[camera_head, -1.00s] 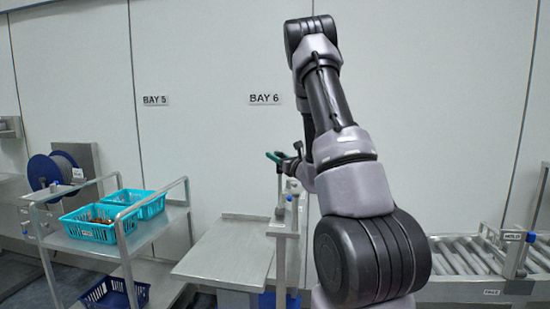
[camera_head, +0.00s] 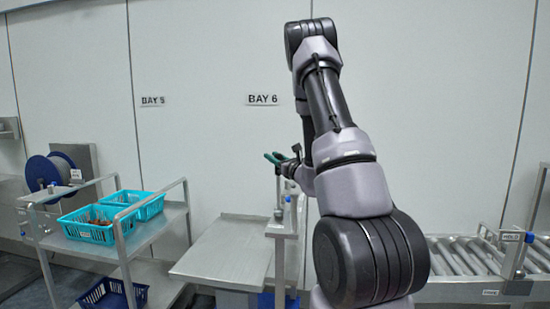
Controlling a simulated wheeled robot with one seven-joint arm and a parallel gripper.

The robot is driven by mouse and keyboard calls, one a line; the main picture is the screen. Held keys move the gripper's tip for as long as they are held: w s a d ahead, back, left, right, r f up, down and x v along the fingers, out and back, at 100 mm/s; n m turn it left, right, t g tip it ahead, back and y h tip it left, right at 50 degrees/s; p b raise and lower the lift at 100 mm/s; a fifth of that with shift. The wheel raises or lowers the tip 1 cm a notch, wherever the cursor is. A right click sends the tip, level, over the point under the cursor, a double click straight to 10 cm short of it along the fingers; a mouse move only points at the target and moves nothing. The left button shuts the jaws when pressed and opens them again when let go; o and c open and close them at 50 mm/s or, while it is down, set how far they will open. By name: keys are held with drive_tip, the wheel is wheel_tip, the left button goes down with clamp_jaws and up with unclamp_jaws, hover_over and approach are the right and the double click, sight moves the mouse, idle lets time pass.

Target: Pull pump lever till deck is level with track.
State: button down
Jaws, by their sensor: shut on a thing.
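My gripper (camera_head: 279,162) is small in the middle of the view and is shut on the upper end of the upright pump lever (camera_head: 279,192). Green parts show at its tip, and the exact grip is too small to make out. The lever rises from a metal post at the right edge of the steel deck (camera_head: 222,248). The deck is a flat, bare plate. The roller track (camera_head: 465,256) is at the right, partly behind my arm. My arm hides the space between deck and track, so I cannot tell whether their heights match.
A steel trolley (camera_head: 150,232) at the left carries teal baskets (camera_head: 88,232), one holding brown dates. A dark blue crate (camera_head: 115,294) is on its lower shelf. A blue reel (camera_head: 50,172) stands behind.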

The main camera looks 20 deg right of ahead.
drive_tip(key=shift+s+a, duration=0.2)
drive_tip(key=shift+a, duration=0.05)
drive_tip(key=shift+w+d+f+m+g, duration=0.1)
drive_tip(key=shift+w+d+m+g, duration=0.25)
drive_tip(key=shift+w, duration=0.3)
drive_tip(key=shift+w+d+f+m+g, duration=0.1)
drive_tip(key=shift+w+d+m+g, duration=0.05)
drive_tip(key=shift+w+d, duration=0.4)
drive_tip(key=shift+w, duration=0.15)
drive_tip(key=shift+w+d, duration=0.15)
drive_tip(key=shift+w, duration=0.15)
drive_tip(key=c, duration=0.5)
unclamp_jaws()
